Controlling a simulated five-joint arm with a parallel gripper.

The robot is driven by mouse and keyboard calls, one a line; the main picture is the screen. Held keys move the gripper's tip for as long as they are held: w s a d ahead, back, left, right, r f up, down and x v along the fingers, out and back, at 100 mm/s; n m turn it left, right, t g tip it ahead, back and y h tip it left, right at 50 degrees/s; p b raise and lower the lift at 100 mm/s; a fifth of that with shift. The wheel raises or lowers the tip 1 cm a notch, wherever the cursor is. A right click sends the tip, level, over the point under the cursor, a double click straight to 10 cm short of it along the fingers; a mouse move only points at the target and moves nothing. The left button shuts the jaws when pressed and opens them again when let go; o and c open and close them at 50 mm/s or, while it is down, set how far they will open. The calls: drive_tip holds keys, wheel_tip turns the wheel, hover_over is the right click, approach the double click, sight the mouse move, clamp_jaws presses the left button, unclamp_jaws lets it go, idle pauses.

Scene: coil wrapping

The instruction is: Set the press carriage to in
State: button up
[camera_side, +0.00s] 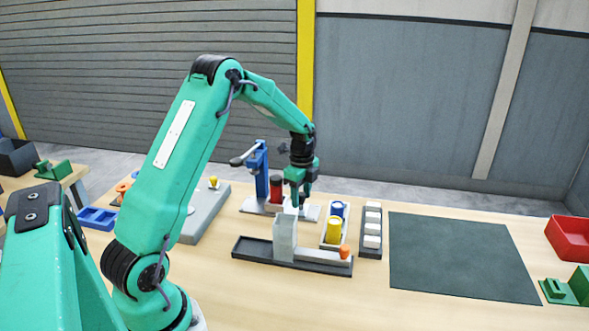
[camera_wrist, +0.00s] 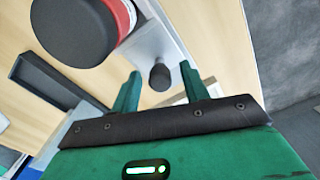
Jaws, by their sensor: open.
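The press has a blue column (camera_side: 260,172) with a lever arm on top and a pale base plate (camera_side: 262,207). A black-and-red cylinder (camera_side: 276,189) stands by the column; it also shows large in the wrist view (camera_wrist: 80,28). A grey plate (camera_wrist: 160,42), which looks like the press carriage, carries a small black knob (camera_wrist: 160,77). My gripper (camera_side: 300,195) is open, pointing down over the right end of the press. In the wrist view its fingers (camera_wrist: 159,76) lie on either side of the knob. Whether they touch it, I cannot tell.
In front lies a dark tray (camera_side: 250,248) with a grey upright block (camera_side: 285,238) and an orange knob (camera_side: 344,252). To the right stand a holder with yellow (camera_side: 334,229) and blue cylinders and a dark rack (camera_side: 364,249) of white blocks. A dark mat (camera_side: 455,255) lies clear.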

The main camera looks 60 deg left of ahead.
sight(290, 208)
clamp_jaws()
drive_tip(key=shift+s+a, duration=1.2)
drive_tip(key=shift+a, duration=0.05)
unclamp_jaws()
wheel_tip(290, 208, up, 8)
